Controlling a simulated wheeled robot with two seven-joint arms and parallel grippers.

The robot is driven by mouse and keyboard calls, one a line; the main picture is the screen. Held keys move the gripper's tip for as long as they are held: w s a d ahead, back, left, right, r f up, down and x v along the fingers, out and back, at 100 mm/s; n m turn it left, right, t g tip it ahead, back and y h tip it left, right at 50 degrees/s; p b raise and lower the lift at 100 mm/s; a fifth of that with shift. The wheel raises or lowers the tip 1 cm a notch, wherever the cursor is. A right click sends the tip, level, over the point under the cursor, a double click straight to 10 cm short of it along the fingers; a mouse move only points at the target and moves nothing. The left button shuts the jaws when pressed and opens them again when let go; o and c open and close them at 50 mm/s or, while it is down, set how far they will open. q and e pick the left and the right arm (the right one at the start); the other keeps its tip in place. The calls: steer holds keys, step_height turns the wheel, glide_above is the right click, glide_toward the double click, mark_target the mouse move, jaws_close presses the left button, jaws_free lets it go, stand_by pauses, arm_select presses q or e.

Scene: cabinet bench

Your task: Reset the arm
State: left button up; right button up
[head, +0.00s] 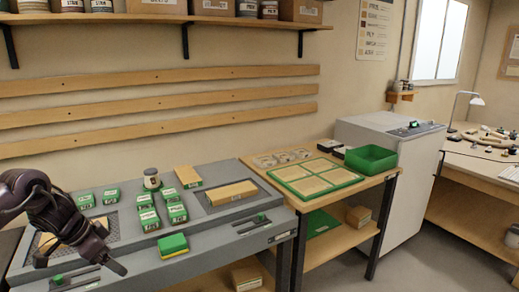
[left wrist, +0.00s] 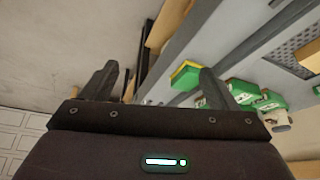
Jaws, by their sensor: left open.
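My left arm comes in from the left in the head view, in front of the grey bench (head: 215,235). My left gripper (head: 112,262) hangs low at the bench's front edge. In the left wrist view its two fingers (left wrist: 158,85) stand wide apart with nothing between them, so it is open and empty. A green and yellow block (head: 173,244) lies on the bench to the right of the gripper. It also shows in the left wrist view (left wrist: 186,74), near the right finger but apparently beyond it. My right gripper is not in view.
Several small green-labelled boxes (head: 177,212) and a jar (head: 151,179) stand on the bench. A wooden block (head: 230,193) lies at the right. A side table holds a green-framed tray (head: 290,173) and a green bin (head: 370,158). The floor in front is clear.

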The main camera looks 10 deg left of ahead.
arm_select(q)
steer(key=w+d+f+m+h, duration=0.1)
steer(key=w+d+f, duration=0.2)
steer(key=f, duration=0.2)
steer(key=w+d+f+t, duration=0.1)
steer(key=w+d+f, duration=0.1)
steer(key=d+f, duration=0.25)
steer(key=w+d+f+m+h, duration=0.1)
steer(key=w+d+f, duration=0.15)
steer(key=f, duration=0.35)
steer(key=s+d+f+n+t, duration=0.1)
steer(key=s+d+f, duration=0.15)
steer(key=f, duration=0.75)
steer(key=s+d+f+n, duration=0.1)
steer(key=d+f, duration=0.2)
steer(key=f, duration=0.6)
steer(key=s+d+f+n+g+y, duration=0.1)
steer(key=s+d+f+n+y, duration=0.15)
steer(key=s+f, duration=1.6)
steer(key=s+d+f+g, duration=0.1)
steer(key=s+f, duration=0.2)
steer(key=s, duration=0.6)
steer(key=s+d+f+n+g+y, duration=0.1)
steer(key=s+d+f+g, duration=0.1)
steer(key=s, duration=0.7)
steer(key=s+d+f+g+y, duration=0.1)
steer(key=s+f, duration=0.3)
steer(key=s, duration=0.6)
steer(key=shift+d, duration=0.6)
steer(key=shift+f, duration=0.1)
